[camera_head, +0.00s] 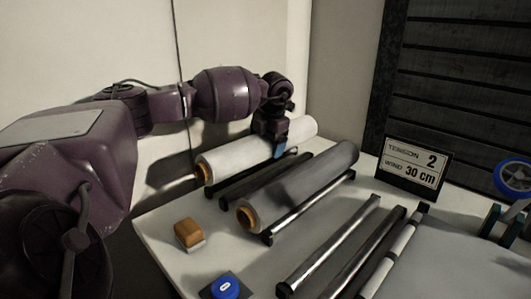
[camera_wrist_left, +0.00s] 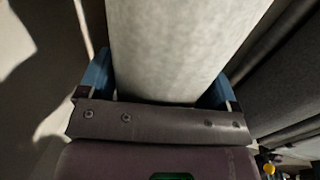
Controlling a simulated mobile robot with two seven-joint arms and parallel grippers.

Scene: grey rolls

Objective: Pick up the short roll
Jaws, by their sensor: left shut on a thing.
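A white roll (camera_head: 235,155) lies at the back left of the table, its brown core end toward the front left. A grey roll (camera_head: 305,182) lies in front of it, to its right. I cannot tell surely which is shorter. My left gripper (camera_head: 277,150) reaches down over the white roll, near its right part. In the left wrist view the white roll (camera_wrist_left: 175,45) lies between the blue fingers of the left gripper (camera_wrist_left: 160,75), which is shut on it. The roll's underside is hidden. My right gripper is out of view.
Dark and silvery bars (camera_head: 330,245) lie in front of the grey roll. A wooden block (camera_head: 188,233) and a blue round piece (camera_head: 225,287) sit at the front left. A sign (camera_head: 413,168) stands at the back right, and a blue wheel (camera_head: 513,177) at the right edge.

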